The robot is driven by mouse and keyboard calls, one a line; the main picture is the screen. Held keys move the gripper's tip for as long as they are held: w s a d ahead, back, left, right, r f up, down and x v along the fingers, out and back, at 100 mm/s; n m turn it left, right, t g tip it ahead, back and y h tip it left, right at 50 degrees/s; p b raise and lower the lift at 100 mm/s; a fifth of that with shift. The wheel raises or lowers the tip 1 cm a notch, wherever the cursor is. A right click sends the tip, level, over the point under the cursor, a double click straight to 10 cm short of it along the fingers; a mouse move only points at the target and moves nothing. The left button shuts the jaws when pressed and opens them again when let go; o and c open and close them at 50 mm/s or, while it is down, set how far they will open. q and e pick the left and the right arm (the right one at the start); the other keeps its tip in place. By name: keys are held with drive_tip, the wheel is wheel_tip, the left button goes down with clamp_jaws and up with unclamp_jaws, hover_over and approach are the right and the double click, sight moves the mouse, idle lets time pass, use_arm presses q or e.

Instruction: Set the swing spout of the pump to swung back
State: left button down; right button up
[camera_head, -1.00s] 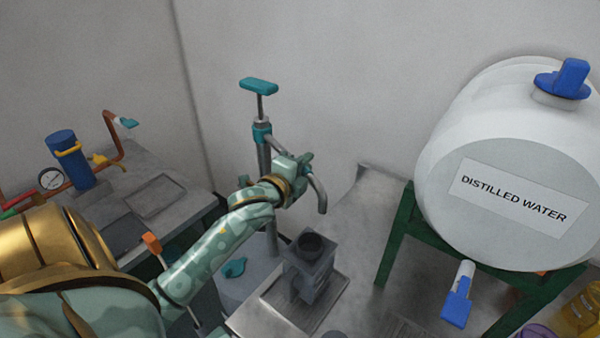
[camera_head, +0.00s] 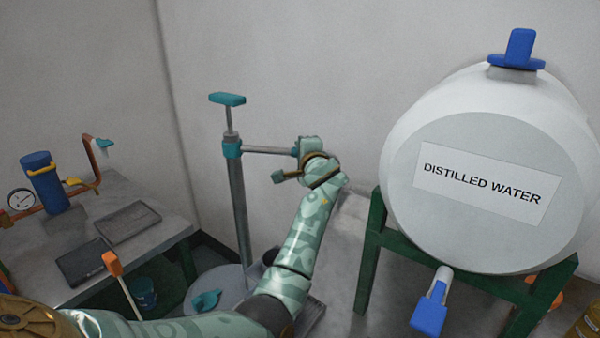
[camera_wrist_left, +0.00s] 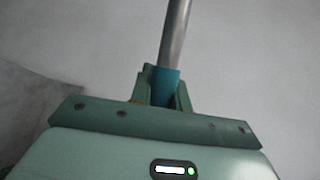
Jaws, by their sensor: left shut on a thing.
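The pump (camera_head: 239,205) stands upright left of centre in the head view, with a teal T-handle (camera_head: 227,99) on top and a teal collar. Its swing spout (camera_head: 268,149) is a grey tube reaching right from the collar, roughly level, towards the back wall side. My left gripper (camera_head: 302,149) is shut on the spout at its outer part. In the left wrist view the gripper (camera_wrist_left: 163,90) has its fingers around a teal sleeve (camera_wrist_left: 165,83) on the grey tube (camera_wrist_left: 175,32). The spout's far end is hidden behind my gripper. My right gripper is not in view.
A white distilled water tank (camera_head: 470,170) on a green stand (camera_head: 372,250) fills the right, with a blue tap (camera_head: 430,308). A bench (camera_head: 165,195) with a blue cylinder (camera_head: 43,180) and gauge is at left. My left forearm covers much of the grey container below.

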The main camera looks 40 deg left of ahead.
use_arm(q)
drive_tip(key=shift+w+a+n+g+y+b, duration=0.4)
drive_tip(key=shift+w+a+n+g+b, duration=0.15)
drive_tip(key=shift+b, duration=0.35)
drive_tip(key=shift+r, duration=0.15)
drive_tip(key=c, duration=1.3)
unclamp_jaws()
drive_tip(key=shift+w, duration=0.1)
